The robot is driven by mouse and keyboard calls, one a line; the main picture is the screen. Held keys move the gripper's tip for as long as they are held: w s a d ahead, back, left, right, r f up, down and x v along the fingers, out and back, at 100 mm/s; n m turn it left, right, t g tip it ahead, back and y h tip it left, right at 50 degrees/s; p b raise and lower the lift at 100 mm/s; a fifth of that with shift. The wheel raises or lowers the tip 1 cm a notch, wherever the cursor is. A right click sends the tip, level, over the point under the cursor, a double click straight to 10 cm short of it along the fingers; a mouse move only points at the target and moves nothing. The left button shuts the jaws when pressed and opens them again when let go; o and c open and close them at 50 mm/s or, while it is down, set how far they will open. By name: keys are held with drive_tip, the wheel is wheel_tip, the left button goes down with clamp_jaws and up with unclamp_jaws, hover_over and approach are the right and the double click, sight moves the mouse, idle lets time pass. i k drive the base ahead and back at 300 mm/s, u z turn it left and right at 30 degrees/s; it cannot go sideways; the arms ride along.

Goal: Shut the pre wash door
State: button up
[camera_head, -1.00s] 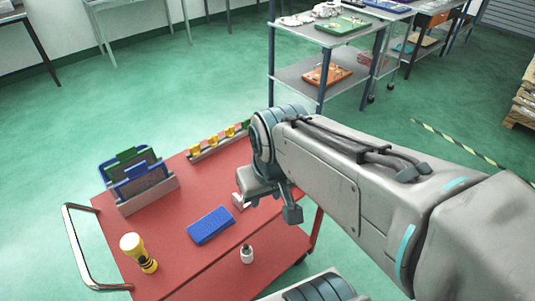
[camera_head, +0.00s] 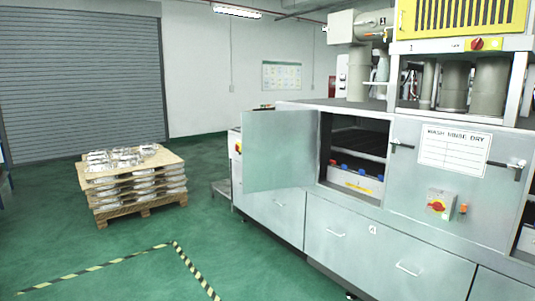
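A grey metal door (camera_head: 279,150) on the washing machine (camera_head: 410,215) stands open in the head view, swung out to the left of its opening. I cannot read a label naming it as the pre wash door. The opening (camera_head: 357,142) to its right shows a dark interior with a white box (camera_head: 352,182) with blue and red caps on top. My gripper is not in view, nor is my arm.
A pallet with stacked castings (camera_head: 133,178) stands on the green floor to the left. Yellow-black tape (camera_head: 120,262) marks the floor. Drawer fronts (camera_head: 338,235) line the machine's lower part. The floor before the machine's left end is clear.

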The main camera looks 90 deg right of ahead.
sight(279, 147)
drive_tip(key=z, duration=2.1)
drive_tip(key=i, duration=5.5)
drive_tip(key=z, duration=3.5)
